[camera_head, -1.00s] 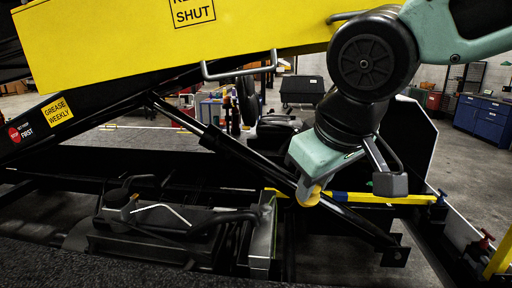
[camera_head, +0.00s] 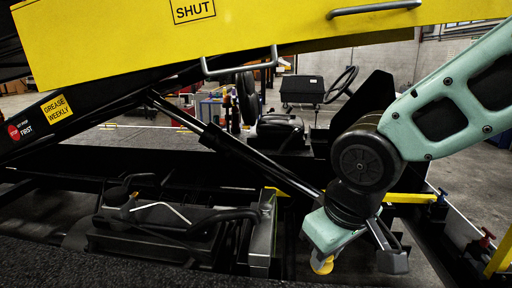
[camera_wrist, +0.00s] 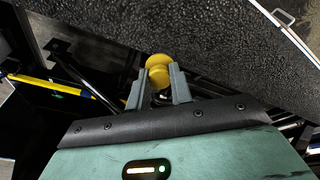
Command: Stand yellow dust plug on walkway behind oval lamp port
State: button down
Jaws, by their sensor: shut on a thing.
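My gripper (camera_wrist: 157,82) is shut on the yellow dust plug (camera_wrist: 158,66), whose round yellow head shows between the fingertips in the wrist view. In the head view the plug (camera_head: 322,264) hangs at the lower end of my gripper, right of the middle, with black frame parts around it. The black, rough-textured walkway (camera_head: 150,264) runs along the bottom left of the head view. A similar dark textured surface (camera_wrist: 225,40) lies beyond the plug in the wrist view; the plug appears above or short of it. I cannot make out the oval lamp port.
A yellow panel (camera_head: 250,36) with a grey handle (camera_head: 240,63) spans the top of the head view. A black diagonal strut (camera_head: 235,150) and black machinery (camera_head: 165,225) lie left of my gripper. A yellow bar (camera_head: 412,198) is to its right.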

jog(key=w+d+f+m, duration=0.1)
jog(key=w+d+f, duration=0.2)
jog(key=f, duration=0.2)
jog(key=w+d+f+m+h, duration=0.1)
jog(key=w+d+f, duration=0.15)
jog(key=f, duration=0.25)
jog(key=w+d+f+m, duration=0.2)
jog(key=w+d+f, duration=0.1)
jog(key=f, duration=0.3)
jog(key=d+f+m, duration=0.1)
jog(key=d+f, duration=0.5)
jog(key=d+f+m, duration=0.1)
jog(key=d+f, duration=0.5)
jog(key=shift+s+d+f+h+b, duration=0.1)
jog(key=shift+d+f+h+b, duration=0.2)
jog(key=shift+h+b, duration=0.1)
jog(key=shift+a, duration=0.1)
